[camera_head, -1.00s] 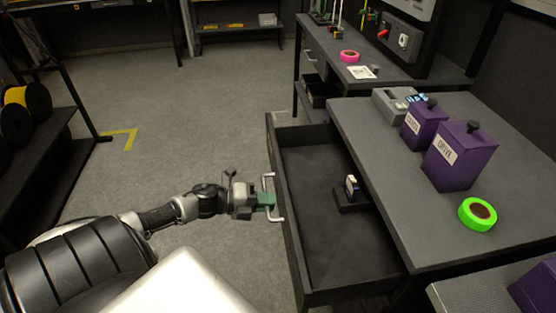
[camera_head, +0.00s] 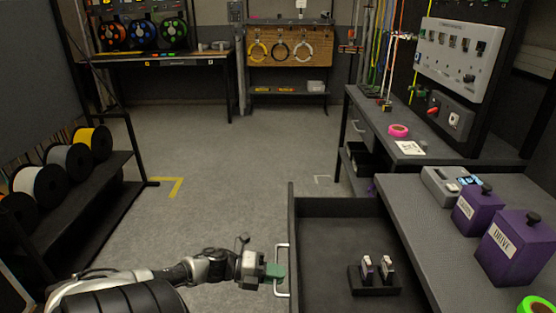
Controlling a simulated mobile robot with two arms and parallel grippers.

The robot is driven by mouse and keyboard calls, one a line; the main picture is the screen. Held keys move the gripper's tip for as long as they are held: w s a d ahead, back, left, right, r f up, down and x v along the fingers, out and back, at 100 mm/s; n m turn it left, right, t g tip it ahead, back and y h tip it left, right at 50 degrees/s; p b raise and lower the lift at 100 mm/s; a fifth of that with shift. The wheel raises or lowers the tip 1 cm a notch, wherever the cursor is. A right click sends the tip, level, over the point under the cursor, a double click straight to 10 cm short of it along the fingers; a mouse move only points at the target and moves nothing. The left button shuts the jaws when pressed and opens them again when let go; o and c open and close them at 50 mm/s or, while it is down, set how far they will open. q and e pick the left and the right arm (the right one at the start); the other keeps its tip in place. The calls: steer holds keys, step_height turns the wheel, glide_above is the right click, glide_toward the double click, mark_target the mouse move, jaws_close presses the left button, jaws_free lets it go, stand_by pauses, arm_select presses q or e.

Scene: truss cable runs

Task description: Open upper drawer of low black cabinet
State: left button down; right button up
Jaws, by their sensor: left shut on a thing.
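The upper drawer (camera_head: 330,240) of the low black cabinet (camera_head: 440,215) stands pulled out to the left, and its dark inside shows. A small black holder with two small light-faced items (camera_head: 375,278) sits in it. The drawer's pale bar handle (camera_head: 283,262) is on its left front. My left gripper (camera_head: 275,271) comes in from the lower left, its green fingers shut on the handle. The lower part of the drawer is cut off by the picture's bottom edge. My right gripper is not in view.
Two purple boxes (camera_head: 477,209), a grey device (camera_head: 444,184) and green tape (camera_head: 536,305) are on the cabinet top. A rack of spools (camera_head: 68,160) stands at left. The grey floor (camera_head: 215,160) between is clear.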

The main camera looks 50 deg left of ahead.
arm_select(q)
steer(key=c, duration=1.2)
jaws_free()
steer(key=p+v, duration=0.1)
steer(key=v, duration=0.9)
steer(key=shift+s+a, duration=0.2)
steer(key=shift+s, duration=0.15)
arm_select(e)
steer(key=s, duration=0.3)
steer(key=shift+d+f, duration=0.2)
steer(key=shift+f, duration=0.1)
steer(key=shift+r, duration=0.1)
